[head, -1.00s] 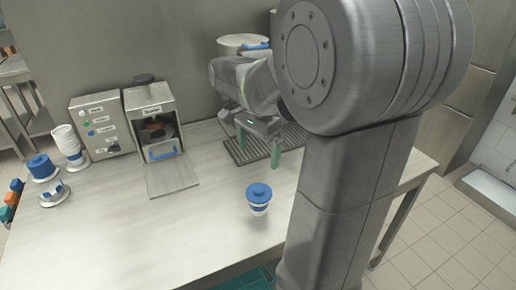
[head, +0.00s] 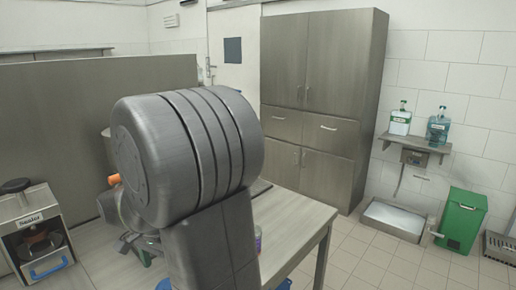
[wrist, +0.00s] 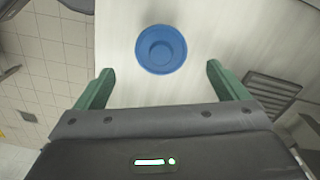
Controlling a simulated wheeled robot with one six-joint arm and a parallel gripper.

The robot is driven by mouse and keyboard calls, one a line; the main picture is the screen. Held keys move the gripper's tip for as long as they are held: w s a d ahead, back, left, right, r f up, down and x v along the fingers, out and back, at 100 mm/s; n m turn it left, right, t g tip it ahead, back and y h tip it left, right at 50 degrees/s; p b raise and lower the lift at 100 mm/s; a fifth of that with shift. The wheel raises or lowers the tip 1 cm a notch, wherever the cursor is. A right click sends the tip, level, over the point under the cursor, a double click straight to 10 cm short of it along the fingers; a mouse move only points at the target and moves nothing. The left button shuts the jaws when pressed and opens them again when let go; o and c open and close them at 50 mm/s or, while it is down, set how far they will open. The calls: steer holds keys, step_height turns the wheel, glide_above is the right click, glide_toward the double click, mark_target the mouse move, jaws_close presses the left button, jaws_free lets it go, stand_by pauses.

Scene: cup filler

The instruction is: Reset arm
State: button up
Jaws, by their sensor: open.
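My gripper (wrist: 160,88) shows in the wrist view with its two green fingers spread wide apart and nothing between them. A cup with a blue lid (wrist: 161,49) stands on the table beyond the fingertips, seen from above and apart from them. In the head view my arm covers most of the gripper and nearly all of the cup.
The sealer (head: 38,232) stands on the steel table (head: 308,213) at left. A tall cabinet (head: 322,85) is behind. A green bin (head: 462,218) and a floor basin (head: 393,220) are at right. A drain grate (wrist: 270,92) lies beside the cup.

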step_height(320, 180, down, 6)
steer(key=shift+f, duration=0.25)
steer(key=shift+r, duration=0.35)
steer(key=shift+f, duration=0.2)
